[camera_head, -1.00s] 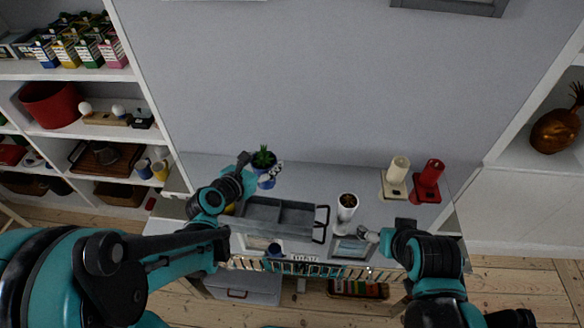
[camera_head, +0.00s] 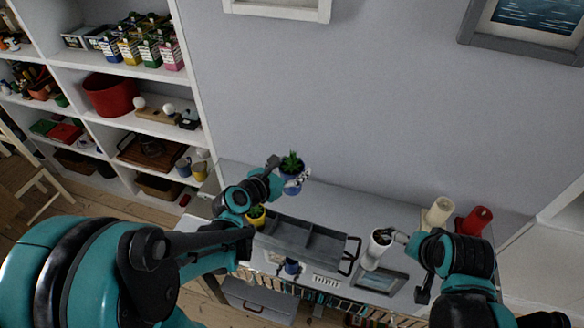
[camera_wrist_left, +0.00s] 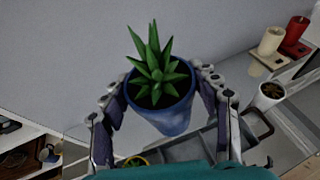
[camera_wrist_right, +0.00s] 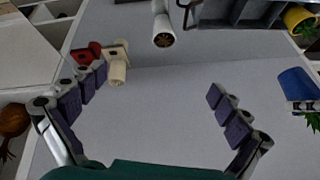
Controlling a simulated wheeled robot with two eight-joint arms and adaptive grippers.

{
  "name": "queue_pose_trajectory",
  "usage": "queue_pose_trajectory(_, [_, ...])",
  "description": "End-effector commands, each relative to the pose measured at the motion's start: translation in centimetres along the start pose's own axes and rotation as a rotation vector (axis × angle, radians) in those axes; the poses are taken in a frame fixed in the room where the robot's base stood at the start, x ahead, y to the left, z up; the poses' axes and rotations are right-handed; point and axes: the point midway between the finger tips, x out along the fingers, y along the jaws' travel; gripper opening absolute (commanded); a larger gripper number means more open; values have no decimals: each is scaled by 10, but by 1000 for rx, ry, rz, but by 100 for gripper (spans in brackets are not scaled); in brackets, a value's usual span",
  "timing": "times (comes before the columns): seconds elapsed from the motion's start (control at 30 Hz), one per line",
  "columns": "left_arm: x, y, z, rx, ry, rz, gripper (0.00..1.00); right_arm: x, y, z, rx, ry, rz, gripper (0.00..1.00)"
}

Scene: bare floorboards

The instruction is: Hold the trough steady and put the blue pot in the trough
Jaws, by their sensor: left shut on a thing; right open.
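The blue pot (camera_head: 292,185) with a spiky green plant is held upright by my left gripper (camera_head: 289,171). In the left wrist view the blue pot (camera_wrist_left: 166,118) sits between the two fingers, above the table. The trough (camera_head: 315,247) is a grey divided tray with a dark handle at its right end. It stands on the table, in front of the blue pot in the head view. My right gripper (camera_head: 390,234) is open, close to a white pot and to the right of the trough. In the right wrist view nothing is between its fingers (camera_wrist_right: 157,84).
A yellow pot (camera_head: 256,217) with a plant is at the trough's left end. The white pot (camera_head: 374,256) stands right of the trough. A cream candle (camera_head: 439,211) and a red candle (camera_head: 474,221) stand at the back right. A framed picture (camera_head: 376,281) lies in front.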

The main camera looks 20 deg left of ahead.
Motion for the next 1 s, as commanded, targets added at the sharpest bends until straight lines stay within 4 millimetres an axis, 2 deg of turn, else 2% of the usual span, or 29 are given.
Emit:
queue_pose_trajectory(0.03, [4,0,-8,0,-1,0,15,13,-9,-3,69,-30,2,100])
queue_pose_trajectory(0.37, [14,0,-34,-1,-1,0,15,91,-65,-9,588,-208,110,100])
queue_pose_trajectory(0.7, [25,0,-59,-1,-1,0,15,190,-120,16,1074,-294,332,100])
queue_pose_trajectory(0.83, [27,0,-65,-1,-1,0,15,217,-133,28,1200,-295,406,100])
queue_pose_trajectory(1.0, [28,0,-68,-1,-1,0,15,235,-141,37,1287,-289,458,100])
